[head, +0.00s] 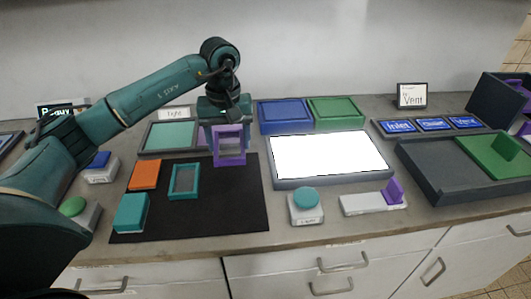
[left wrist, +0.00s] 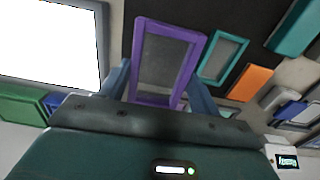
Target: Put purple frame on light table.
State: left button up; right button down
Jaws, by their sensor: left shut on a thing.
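The purple frame (head: 229,159) is a rectangular open frame, held upright by my left gripper (head: 226,133) above the back right part of the dark mat. In the left wrist view the purple frame (left wrist: 165,62) sits between the two fingers, which are shut on its sides. The light table (head: 275,182) has a bright white top and a grey rim, to the right of the gripper. Its lit panel also shows at the upper left of the left wrist view (left wrist: 52,42). My right gripper is not in view.
The dark mat (head: 225,205) holds a teal frame (head: 185,181), an orange block (head: 145,175) and a teal block (head: 131,212). Blue (head: 285,116) and green (head: 336,112) trays stand behind the light table. A teal-button box (head: 306,207) and a purple-tabbed white block (head: 372,203) stand in front.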

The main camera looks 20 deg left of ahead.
aim_at(327, 153)
jog(key=i+l+u, duration=0.1)
jog(key=l, duration=0.25)
jog(key=i+l+u, duration=0.25)
jog(key=i+l, duration=0.15)
jog(key=l, duration=0.35)
jog(key=i+l+u, duration=0.15)
jog(key=l, duration=0.25)
jog(key=i+l+u, duration=0.1)
jog(key=l, duration=0.3)
